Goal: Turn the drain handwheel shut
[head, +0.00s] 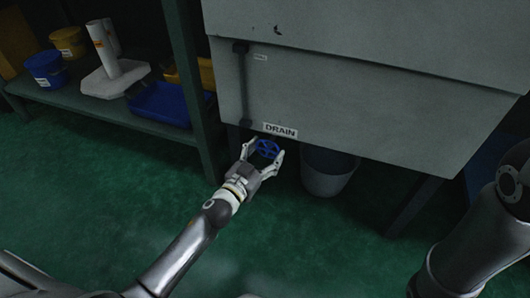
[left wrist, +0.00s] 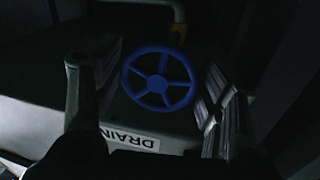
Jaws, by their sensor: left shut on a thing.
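The drain handwheel (head: 267,149) is a blue spoked wheel below the white DRAIN label (head: 281,131) on the grey tank. In the left wrist view the wheel (left wrist: 158,79) faces the camera, with the label (left wrist: 131,138) below it. My left gripper (head: 266,157) has its fingers on either side of the wheel and is shut on it. In the left wrist view the fingers (left wrist: 150,100) flank the wheel; the contact is too dark to make out. My right gripper is not in view; only part of my right arm shows at the right edge.
The grey tank (head: 370,95) stands above the wheel. A grey bucket (head: 327,178) stands on the green floor just right of the wheel. At left, a shelf (head: 112,118) bears buckets, a blue tray (head: 160,103) and a white stand. Open floor lies in front.

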